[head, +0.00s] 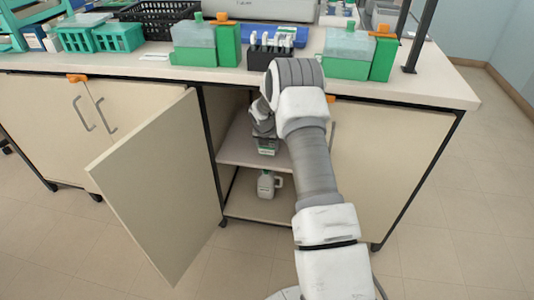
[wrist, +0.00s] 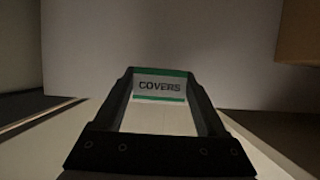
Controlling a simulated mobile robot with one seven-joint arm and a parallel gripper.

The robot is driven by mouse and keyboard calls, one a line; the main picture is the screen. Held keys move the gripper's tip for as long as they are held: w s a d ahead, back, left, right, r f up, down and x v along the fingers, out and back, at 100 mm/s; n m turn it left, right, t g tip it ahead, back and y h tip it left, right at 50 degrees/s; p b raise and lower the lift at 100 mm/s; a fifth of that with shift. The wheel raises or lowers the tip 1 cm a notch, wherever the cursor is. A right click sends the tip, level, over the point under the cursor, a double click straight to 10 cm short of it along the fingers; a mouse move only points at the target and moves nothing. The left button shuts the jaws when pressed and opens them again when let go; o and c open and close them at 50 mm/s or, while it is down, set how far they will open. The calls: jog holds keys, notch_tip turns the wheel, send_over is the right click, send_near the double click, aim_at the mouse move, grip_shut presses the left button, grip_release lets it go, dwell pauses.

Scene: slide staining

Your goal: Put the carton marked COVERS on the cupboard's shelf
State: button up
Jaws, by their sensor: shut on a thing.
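The carton marked COVERS (wrist: 159,88) is white with green bands, and its label faces the wrist camera. My gripper (wrist: 160,100) is shut on it, with one dark finger along each side. In the head view the carton (head: 267,146) shows below my wrist, inside the open cupboard, at the height of its upper shelf (head: 235,152). I cannot tell whether the carton touches the shelf or hangs just above it. My arm hides part of the shelf's right side.
The cupboard door (head: 155,185) stands open to the left. A white jug (head: 268,184) stands on the lower shelf (head: 245,207). The bench top above (head: 155,58) carries green staining boxes, a rack and baskets. Its front edge lies close to my arm.

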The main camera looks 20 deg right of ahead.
aim_at(267, 152)
notch_tip(267, 152, down, 3)
jog(key=shift+a+f+b, duration=0.15)
jog(key=shift+b, duration=0.4)
jog(key=o, duration=1.3)
jog(key=shift+c, duration=0.2)
jog(key=p+v, duration=0.3)
jog(key=v, duration=0.4)
jog(key=shift+s+r, duration=0.15)
jog(key=shift+r, duration=0.2)
jog(key=shift+s, duration=0.1)
